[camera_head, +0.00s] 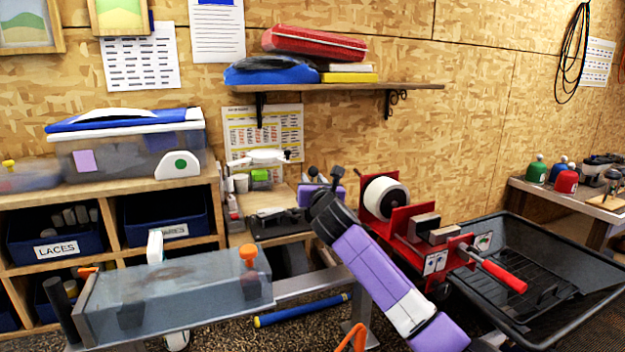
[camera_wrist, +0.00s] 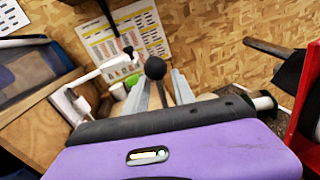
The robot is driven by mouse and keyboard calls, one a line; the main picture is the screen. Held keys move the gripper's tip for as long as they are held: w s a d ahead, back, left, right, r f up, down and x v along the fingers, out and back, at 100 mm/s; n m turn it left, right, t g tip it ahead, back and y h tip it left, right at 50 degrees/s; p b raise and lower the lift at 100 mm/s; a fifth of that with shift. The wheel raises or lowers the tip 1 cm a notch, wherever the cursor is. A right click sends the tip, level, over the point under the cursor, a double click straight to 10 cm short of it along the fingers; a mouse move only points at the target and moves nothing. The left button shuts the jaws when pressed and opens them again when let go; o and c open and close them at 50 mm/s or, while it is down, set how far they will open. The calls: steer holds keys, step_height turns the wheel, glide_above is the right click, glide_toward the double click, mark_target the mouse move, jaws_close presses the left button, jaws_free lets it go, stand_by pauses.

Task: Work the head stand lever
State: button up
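My gripper (camera_wrist: 160,80) shows its two grey fingers apart, pointing away from the camera over its purple body. A round black knob on a short stem (camera_wrist: 155,68), likely the lever's end, shows in the gap between the fingers. I cannot tell whether it lies between them or just beyond, and no contact shows. In the head view, a black knob (camera_head: 338,171) stands up beside the end of my arm, left of the red stand (camera_head: 378,230). My wrist hides the lever's lower part and most of the fingers. A red-handled bar (camera_head: 500,273) sticks out at the red stand's right.
A clear tank with an orange knob (camera_head: 248,255) stands at the left front. A black tray (camera_head: 570,270) lies right of the red stand. A shelf unit with blue bins (camera_head: 165,215) stands at the left. The red frame (camera_wrist: 308,100) is close at the wrist view's right edge.

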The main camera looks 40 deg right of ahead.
steer(key=shift+w+d, duration=0.15)
steer(key=shift+w, duration=0.1)
jaws_close()
steer(key=shift+r, duration=0.25)
stand_by(1.1)
